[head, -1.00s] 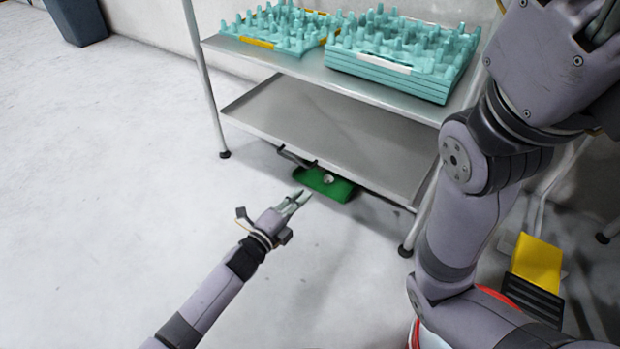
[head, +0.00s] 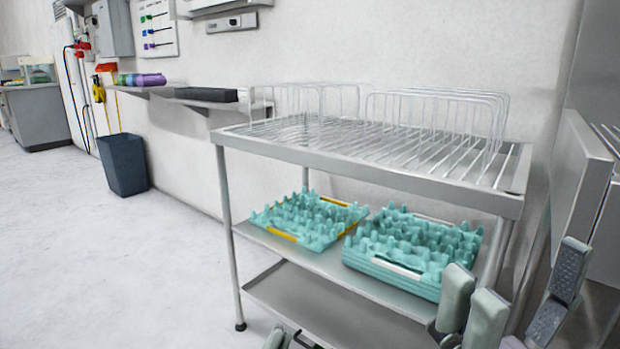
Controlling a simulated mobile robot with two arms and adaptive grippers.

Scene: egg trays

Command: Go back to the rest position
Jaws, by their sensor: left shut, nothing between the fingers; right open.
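My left gripper (head: 281,339) shows only as fingertips at the bottom edge of the head view, in front of the cart's lowest shelf. It is shut and holds nothing. My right gripper (head: 516,300) is at the lower right, with its grey fingers spread apart and nothing between them. It is in front of the cart's right side, to the right of the egg trays. The rest of both arms is out of view or cut off by the frame.
A metal cart (head: 372,165) with a wire rack (head: 440,115) on top fills the middle. Teal egg trays (head: 310,220) and a teal stack (head: 405,250) sit on its middle shelf. A dark bin (head: 123,165) stands by the wall. The floor at left is clear.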

